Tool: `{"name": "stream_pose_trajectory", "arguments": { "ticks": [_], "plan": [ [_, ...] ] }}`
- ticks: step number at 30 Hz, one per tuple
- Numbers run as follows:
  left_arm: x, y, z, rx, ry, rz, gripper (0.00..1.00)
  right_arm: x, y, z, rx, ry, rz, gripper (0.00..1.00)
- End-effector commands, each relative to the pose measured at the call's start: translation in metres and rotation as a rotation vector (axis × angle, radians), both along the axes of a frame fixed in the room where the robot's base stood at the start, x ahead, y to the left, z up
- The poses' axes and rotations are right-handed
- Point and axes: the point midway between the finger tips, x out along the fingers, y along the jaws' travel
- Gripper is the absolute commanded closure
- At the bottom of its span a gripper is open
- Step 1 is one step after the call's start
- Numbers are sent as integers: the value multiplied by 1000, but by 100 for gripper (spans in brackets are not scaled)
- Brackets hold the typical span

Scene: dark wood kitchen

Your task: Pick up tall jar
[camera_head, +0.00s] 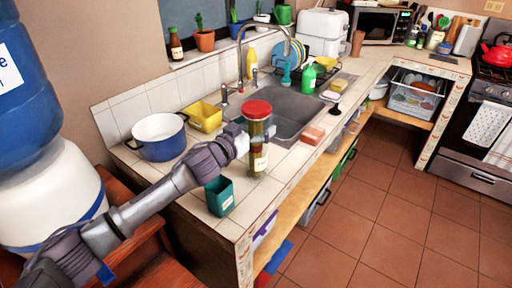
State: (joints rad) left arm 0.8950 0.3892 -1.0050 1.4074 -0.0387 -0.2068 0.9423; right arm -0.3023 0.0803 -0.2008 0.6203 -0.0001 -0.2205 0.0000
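The tall jar (257,110) has a red lid and a clear body with reddish-brown and green contents and a pale label low down. It is upright at the counter's front part, left of the sink. My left gripper (256,136) reaches in from the left at the jar's middle, its fingers around or against the jar. It partly covers the jar's middle. I cannot tell whether the fingers press on the glass, or whether the jar's base touches the tiles. My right gripper is not in view.
A brown sponge (313,135) lies to the right. The counter's front edge is close.

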Motion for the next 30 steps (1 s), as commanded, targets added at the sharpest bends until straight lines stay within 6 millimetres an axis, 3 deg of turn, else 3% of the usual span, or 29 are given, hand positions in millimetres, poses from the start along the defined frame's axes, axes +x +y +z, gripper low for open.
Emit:
{"name": "stream_pose_trajectory", "arguments": {
  "ticks": [1, 14, 23, 30],
  "plan": [
    [0, 0, 0, 0, 0, 0, 22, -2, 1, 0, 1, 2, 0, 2],
    [0, 0, 2, -1, -3, -1, 91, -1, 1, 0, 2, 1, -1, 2],
    [0, 0, 4, -1, -3, 0, 91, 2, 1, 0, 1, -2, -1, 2],
    [0, 0, 21, -1, -5, -2, 91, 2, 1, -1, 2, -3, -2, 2]
  ]
}}
